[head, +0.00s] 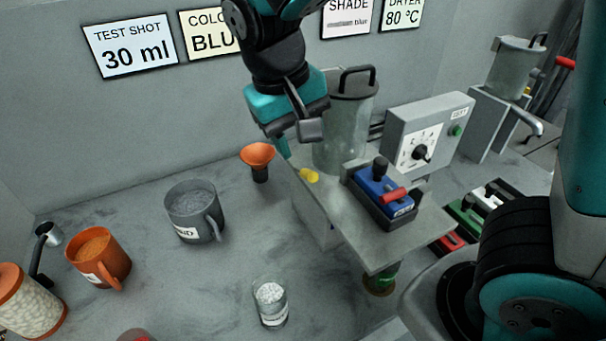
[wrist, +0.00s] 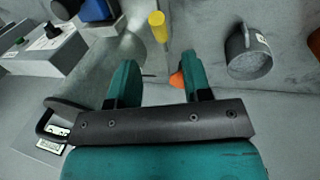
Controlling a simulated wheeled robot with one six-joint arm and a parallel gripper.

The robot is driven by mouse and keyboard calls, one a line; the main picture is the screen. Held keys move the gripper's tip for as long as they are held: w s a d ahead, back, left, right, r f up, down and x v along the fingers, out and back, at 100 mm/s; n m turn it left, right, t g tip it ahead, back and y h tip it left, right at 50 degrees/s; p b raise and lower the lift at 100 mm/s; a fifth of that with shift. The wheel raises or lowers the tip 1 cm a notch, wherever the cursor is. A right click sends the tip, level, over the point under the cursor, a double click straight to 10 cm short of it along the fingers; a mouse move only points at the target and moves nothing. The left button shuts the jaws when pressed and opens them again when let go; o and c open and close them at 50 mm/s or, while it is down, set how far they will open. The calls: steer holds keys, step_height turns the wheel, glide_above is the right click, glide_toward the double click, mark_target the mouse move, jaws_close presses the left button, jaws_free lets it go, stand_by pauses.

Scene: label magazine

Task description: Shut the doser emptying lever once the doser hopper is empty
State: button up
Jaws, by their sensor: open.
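The doser hopper (head: 342,135) is a grey, see-through cylinder with a dark lid and black handle. It stands on a grey stand; I see no clear pellets in it, but my gripper covers part of it. The emptying lever has a yellow grip (head: 309,175) by the hopper's foot. In the wrist view the yellow grip (wrist: 157,27) sits on a thin metal rod, beyond my fingertips and roughly in line with the gap between them. My gripper (head: 284,148) is open and empty, above and left of the lever, apart from it; its fingers also show in the wrist view (wrist: 160,78).
A blue dosing block (head: 374,187) with a red handle and a control box (head: 428,130) are right of the hopper. An orange funnel (head: 257,154), grey mug (head: 190,220), orange mug (head: 98,262) and glass of white pellets (head: 270,302) stand left and in front.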

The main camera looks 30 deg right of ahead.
mark_target(306, 170)
steer(key=x, duration=0.8)
steer(key=shift+f, duration=0.2)
steer(key=shift+c, duration=0.2)
